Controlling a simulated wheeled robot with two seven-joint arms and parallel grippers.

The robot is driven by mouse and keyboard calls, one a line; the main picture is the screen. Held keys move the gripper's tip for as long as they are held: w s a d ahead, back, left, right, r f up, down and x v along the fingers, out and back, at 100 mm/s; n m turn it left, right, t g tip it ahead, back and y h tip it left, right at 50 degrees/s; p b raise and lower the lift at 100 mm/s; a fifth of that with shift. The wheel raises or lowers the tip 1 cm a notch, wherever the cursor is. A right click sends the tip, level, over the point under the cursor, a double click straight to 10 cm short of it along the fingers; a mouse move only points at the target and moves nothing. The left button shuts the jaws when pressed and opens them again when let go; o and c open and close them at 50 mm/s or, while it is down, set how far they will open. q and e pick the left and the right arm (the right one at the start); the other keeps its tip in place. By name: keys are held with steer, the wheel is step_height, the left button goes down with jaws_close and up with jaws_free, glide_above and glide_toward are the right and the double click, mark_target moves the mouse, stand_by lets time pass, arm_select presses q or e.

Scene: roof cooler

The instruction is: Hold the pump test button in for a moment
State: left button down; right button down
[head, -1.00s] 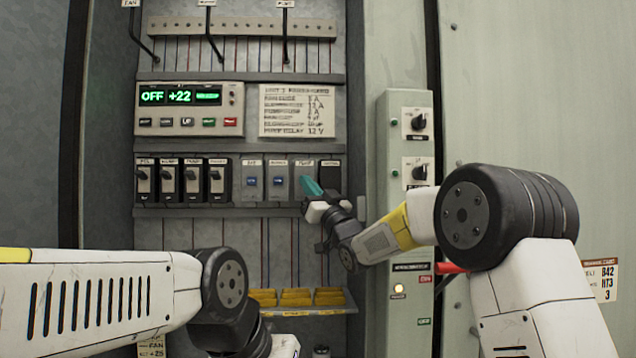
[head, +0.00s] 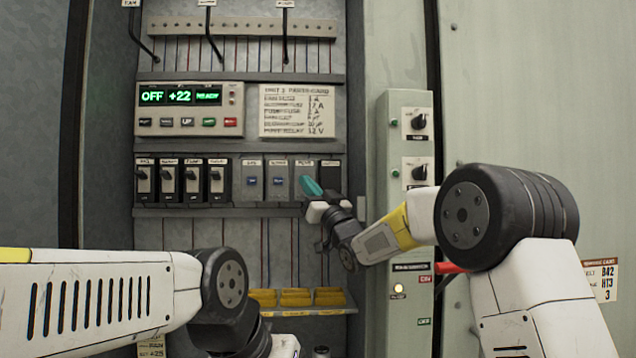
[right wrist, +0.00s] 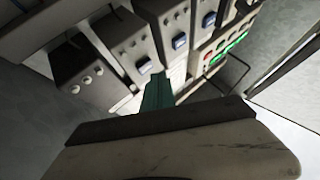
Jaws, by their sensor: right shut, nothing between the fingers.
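A row of relay modules sits on the cabinet's middle rail. Two grey ones at its left carry blue buttons, and the third grey one, the pump module (head: 305,166), is largely covered by my right gripper. My right gripper (head: 310,186) is shut and empty, its teal fingertips at the front of this module. In the right wrist view the teal fingers (right wrist: 156,95) point at the pump module (right wrist: 125,38). My left gripper is out of view.
Several black switches (head: 192,181) stand left of the modules. A controller (head: 188,108) above reads OFF and +22. A dark module (head: 330,176) stands close right of the fingertips. A narrow box with knobs (head: 405,230) is further right. Yellow parts (head: 295,297) lie on a lower shelf.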

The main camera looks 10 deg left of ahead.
stand_by(0.5)
steer(key=shift+w+a, duration=0.1)
steer(key=shift+w, duration=0.3)
steer(key=shift+w+a, duration=0.15)
steer(key=shift+w, duration=0.25)
stand_by(3.1)
steer(key=shift+s, duration=0.1)
steer(key=shift+s+d, duration=0.25)
steer(key=shift+s, duration=0.45)
steer(key=shift+s+d, duration=0.25)
steer(key=shift+s, duration=0.55)
steer(key=shift+s+d, duration=0.2)
steer(key=shift+s, duration=0.6)
steer(key=shift+s+d, duration=0.25)
steer(key=shift+s, duration=0.55)
